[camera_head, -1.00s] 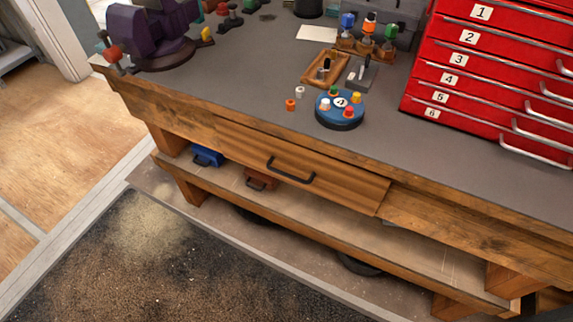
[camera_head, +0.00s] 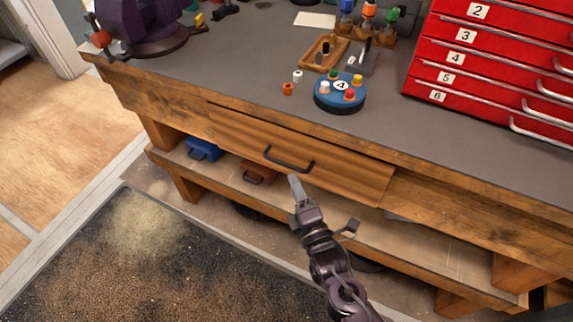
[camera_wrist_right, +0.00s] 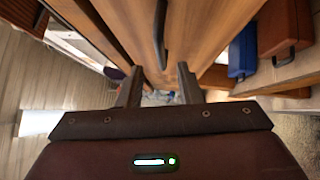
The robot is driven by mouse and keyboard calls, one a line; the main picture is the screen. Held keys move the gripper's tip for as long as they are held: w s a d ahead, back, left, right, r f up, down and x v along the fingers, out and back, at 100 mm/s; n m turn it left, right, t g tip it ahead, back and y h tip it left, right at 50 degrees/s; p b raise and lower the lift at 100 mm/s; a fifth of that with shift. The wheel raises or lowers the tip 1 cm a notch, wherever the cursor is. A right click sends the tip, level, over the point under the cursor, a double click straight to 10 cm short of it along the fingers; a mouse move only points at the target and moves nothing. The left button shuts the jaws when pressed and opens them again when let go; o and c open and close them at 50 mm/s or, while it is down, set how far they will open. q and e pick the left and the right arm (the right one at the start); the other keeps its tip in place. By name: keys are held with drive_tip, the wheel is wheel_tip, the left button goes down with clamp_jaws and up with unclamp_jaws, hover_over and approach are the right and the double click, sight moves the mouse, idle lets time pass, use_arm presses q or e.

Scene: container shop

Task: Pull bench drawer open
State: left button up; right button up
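The bench drawer (camera_head: 340,174) is a shut wooden front under the grey bench top, with a black bar handle (camera_head: 288,164) across its middle. My right gripper (camera_head: 295,182) has come up from below and its tips are just below the handle in the head view. In the right wrist view the two fingers (camera_wrist_right: 158,88) stand apart with nothing between them, so it is open. The handle (camera_wrist_right: 160,32) shows there as a dark bar ahead of the fingers, with the drawer front (camera_wrist_right: 192,30) beside it. I cannot tell whether the fingers touch anything. My left gripper is not in view.
A lower shelf (camera_head: 395,230) holds a blue case (camera_head: 203,149) and a brown case (camera_head: 258,172). On the bench top are a round blue holder (camera_head: 340,102), a wooden tray (camera_head: 318,60), a purple vise (camera_head: 142,28) and a red drawer cabinet (camera_head: 487,70). A dark mat (camera_head: 120,265) covers the floor in front.

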sight(286, 163)
drive_tip(key=x, duration=0.7)
drive_tip(key=shift+f, duration=0.1)
clamp_jaws()
